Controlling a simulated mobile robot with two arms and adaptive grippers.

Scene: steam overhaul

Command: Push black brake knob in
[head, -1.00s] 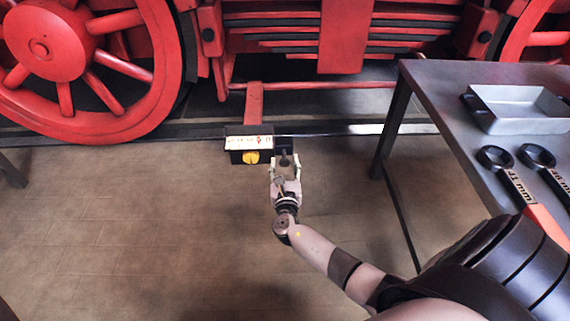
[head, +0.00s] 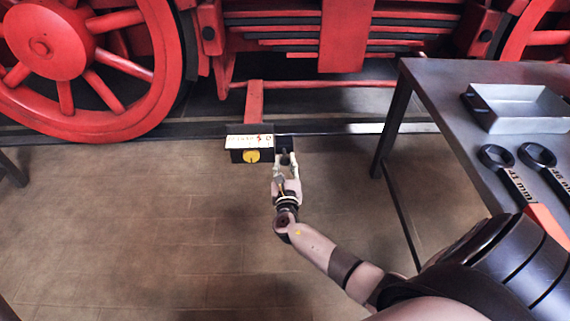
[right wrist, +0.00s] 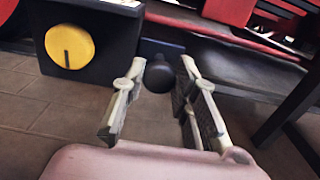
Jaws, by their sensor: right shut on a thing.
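The black brake knob (right wrist: 160,77) is a small round dark ball in the right wrist view, sitting between my right fingertips in front of a dark block. In the head view the knob (head: 285,159) is small and partly hidden by the fingers. My right gripper (head: 285,164) reaches it from below in the picture, its pale fingers on either side of the knob and shut on it. The same gripper shows in the right wrist view (right wrist: 163,72). How far the knob stands out from the block is hard to tell. My left gripper is not in view.
Left of the knob is a black box (right wrist: 99,48) with a white label strip and a yellow dial (head: 251,156). Red locomotive wheels (head: 45,48) stand behind. A grey table (head: 430,85) with a metal tray (head: 520,105) and wrenches is at the right. The floor in front is clear.

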